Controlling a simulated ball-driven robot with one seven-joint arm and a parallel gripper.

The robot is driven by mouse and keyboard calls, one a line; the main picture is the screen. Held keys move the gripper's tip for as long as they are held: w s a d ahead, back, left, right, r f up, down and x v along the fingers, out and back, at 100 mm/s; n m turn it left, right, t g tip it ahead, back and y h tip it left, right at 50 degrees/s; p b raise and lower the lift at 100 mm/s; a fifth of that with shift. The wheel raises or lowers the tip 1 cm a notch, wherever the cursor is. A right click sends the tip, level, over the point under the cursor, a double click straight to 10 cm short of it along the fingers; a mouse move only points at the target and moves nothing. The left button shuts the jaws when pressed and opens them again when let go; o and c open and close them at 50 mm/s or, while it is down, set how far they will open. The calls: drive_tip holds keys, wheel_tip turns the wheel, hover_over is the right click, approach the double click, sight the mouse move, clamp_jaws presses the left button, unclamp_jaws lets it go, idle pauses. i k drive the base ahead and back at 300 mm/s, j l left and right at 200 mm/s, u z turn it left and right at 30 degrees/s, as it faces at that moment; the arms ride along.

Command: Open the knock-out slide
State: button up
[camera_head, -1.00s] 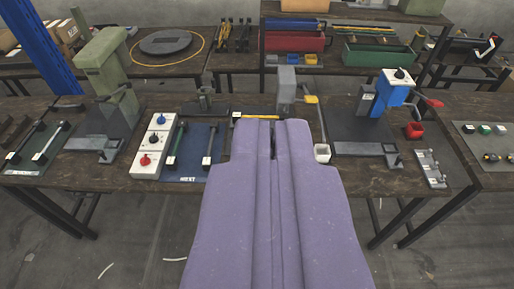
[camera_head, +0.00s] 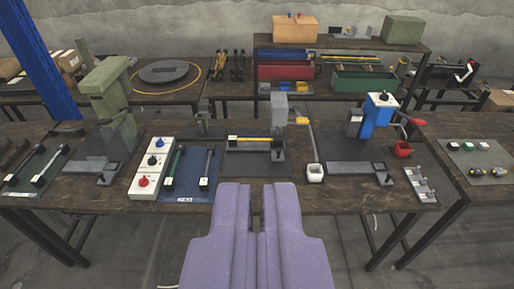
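Three presses stand on the bench: a green one (camera_head: 108,90) at the left, a small grey one (camera_head: 279,112) in the middle and a blue one (camera_head: 380,115) at the right. I cannot tell for sure which part is the knock-out slide. A yellow bar (camera_head: 250,139) lies across the grey press's dark base, and a long lever (camera_head: 312,140) stands beside it. My purple gripper (camera_head: 256,190) is low in the middle, in front of the grey press and apart from it. Its fingers are parted, with nothing seen between them.
A white box with knobs (camera_head: 152,168) and a blue mat with bars (camera_head: 190,190) lie left of the grey press. A white cup (camera_head: 315,173), a red cup (camera_head: 402,149) and a grey bracket (camera_head: 421,184) are to the right. Shelves with bins stand behind.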

sight(256, 147)
drive_tip(key=i+l, duration=0.1)
drive_tip(key=i, duration=0.45)
drive_tip(key=i+l, duration=0.15)
drive_tip(key=i, duration=0.45)
drive_tip(key=i+l, duration=0.1)
drive_tip(key=i, duration=0.45)
drive_tip(key=i+l, duration=0.15)
drive_tip(key=i, duration=0.45)
